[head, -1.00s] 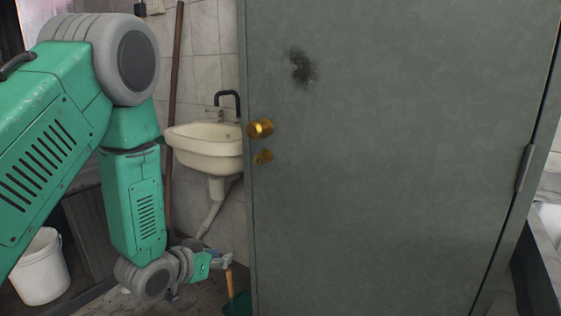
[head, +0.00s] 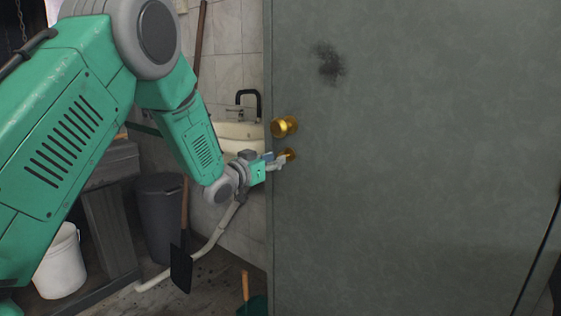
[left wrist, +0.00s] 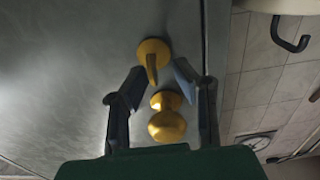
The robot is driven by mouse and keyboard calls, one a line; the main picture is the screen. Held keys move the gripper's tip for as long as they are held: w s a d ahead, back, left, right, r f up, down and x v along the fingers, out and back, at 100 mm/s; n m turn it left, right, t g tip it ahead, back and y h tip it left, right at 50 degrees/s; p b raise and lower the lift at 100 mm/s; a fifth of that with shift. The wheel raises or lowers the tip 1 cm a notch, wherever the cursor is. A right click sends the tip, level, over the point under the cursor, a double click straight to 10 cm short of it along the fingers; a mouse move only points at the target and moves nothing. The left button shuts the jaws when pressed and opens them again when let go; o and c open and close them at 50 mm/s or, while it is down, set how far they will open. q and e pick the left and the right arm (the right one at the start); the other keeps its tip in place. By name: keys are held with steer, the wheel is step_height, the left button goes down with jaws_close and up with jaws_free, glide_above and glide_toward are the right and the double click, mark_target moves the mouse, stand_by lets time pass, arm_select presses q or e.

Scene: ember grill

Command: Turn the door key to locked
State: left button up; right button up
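A grey door (head: 420,180) fills the right of the head view, with a round brass knob (head: 285,127) near its left edge. The brass door key (head: 291,154) sits just below the knob, partly hidden by my left gripper (head: 276,162). In the left wrist view, the key (left wrist: 152,60) stands out from its round plate, and the knob (left wrist: 167,120) is beside it. My left gripper (left wrist: 157,83) is open, its fingers on either side of the key and apart from it. My right gripper is not in view.
A white sink (head: 240,133) with a black tap stands behind the door's left edge. A white bucket (head: 61,262), a grey bin (head: 160,215) and a shovel (head: 182,265) stand at the left.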

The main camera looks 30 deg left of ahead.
mark_target(291, 153)
arm_select(q)
steer(key=shift+w, duration=0.7)
steer(key=shift+w+d, duration=0.2)
steer(key=shift+w, duration=0.15)
steer(key=shift+w+d+r, duration=0.2)
steer(key=shift+w+d, duration=0.1)
steer(key=shift+d, duration=0.25)
steer(key=shift+a, duration=0.25)
jaws_close()
steer(key=shift+a+f, duration=0.1)
steer(key=shift+a, duration=0.05)
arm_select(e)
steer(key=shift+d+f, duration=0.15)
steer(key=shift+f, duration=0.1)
